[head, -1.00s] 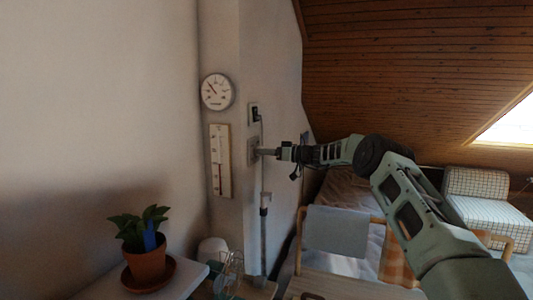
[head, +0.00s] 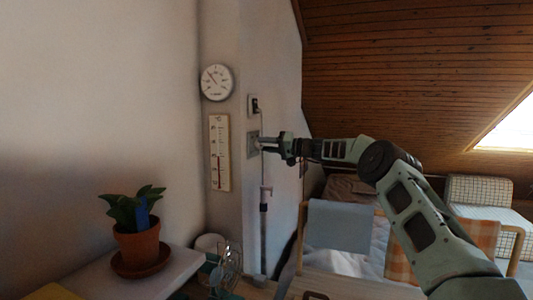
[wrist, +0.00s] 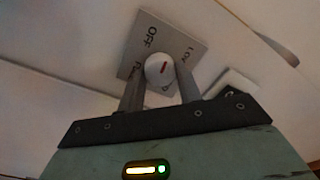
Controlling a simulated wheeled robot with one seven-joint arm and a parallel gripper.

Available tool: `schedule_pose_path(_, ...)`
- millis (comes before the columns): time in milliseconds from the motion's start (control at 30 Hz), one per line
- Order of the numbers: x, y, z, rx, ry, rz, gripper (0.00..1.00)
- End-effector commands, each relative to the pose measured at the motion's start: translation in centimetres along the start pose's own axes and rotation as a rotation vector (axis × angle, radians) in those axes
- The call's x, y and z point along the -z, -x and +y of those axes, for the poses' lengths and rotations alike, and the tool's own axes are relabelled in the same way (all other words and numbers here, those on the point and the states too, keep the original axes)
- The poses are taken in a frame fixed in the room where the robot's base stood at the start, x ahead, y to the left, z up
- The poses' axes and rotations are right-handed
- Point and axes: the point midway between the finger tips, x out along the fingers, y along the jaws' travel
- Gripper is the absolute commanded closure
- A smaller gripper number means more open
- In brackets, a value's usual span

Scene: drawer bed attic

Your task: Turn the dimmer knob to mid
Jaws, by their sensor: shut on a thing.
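In the head view the plate (head: 252,137) is on the narrow wall, and the knob itself is hidden by my fingertips. My gripper (wrist: 160,76) is shut on the knob, one finger on each side. In the head view my gripper (head: 264,146) reaches the plate from the right.
A socket with a plug and cord (head: 254,105) is just above the plate. A round dial gauge (head: 217,82) and a thermometer (head: 219,153) hang to the left. A potted plant (head: 138,242), a small wire fan (head: 228,268) and a chair (head: 338,225) stand below.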

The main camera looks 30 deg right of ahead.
Motion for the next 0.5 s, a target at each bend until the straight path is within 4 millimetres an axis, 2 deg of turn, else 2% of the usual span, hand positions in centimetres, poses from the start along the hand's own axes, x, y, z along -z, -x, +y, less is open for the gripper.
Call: schedule_pose_path(500,0.00,0.13,0.15,0.002,-0.491,0.023,0.88)
